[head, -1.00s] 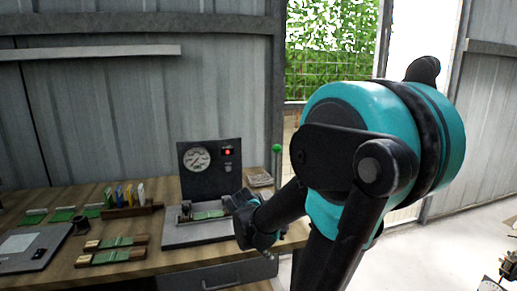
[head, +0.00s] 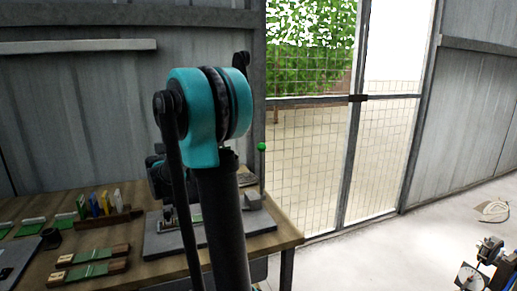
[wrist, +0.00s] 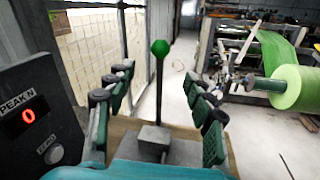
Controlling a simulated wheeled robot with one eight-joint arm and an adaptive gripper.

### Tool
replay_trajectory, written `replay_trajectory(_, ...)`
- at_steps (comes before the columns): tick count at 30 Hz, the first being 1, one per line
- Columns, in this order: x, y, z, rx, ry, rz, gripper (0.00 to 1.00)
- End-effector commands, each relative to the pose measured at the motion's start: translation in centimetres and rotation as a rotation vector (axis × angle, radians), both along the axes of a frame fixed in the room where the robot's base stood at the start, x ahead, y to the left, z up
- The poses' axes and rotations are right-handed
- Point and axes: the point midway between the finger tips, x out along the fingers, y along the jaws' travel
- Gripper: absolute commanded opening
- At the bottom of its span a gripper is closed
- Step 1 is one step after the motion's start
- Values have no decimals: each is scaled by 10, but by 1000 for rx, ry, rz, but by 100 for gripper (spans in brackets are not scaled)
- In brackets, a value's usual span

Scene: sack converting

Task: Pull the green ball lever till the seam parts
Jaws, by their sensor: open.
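The green ball lever (wrist: 159,50) stands upright on a grey block in the wrist view, a green ball on a dark rod. In the head view its ball (head: 262,147) shows right of my arm. My gripper (wrist: 160,88) is open, its two fingers either side of the lever rod in the picture, with no contact visible. The tester's panel (wrist: 38,118) is at the left of the wrist view, its red PEAK N display reading 0. In the head view my arm hides my gripper and most of the tester; its grey base (head: 170,243) shows. The seam is hidden.
The wooden bench (head: 150,272) holds seam samples (head: 92,254) and a rack of coloured cards (head: 105,210). A mesh gate (head: 315,165) stands behind. In the wrist view a green roll (wrist: 298,88) on a machine is at the right, beyond open floor.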

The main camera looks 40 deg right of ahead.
Motion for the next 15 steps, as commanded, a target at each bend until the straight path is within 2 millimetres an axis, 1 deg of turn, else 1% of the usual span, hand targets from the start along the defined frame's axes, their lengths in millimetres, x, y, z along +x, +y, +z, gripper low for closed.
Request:
replay_trajectory(1,-1,-12,0,1,0,-4,53)
replay_trajectory(3,-2,-26,0,1,0,-4,53)
replay_trajectory(15,-5,-104,0,2,-1,-3,53)
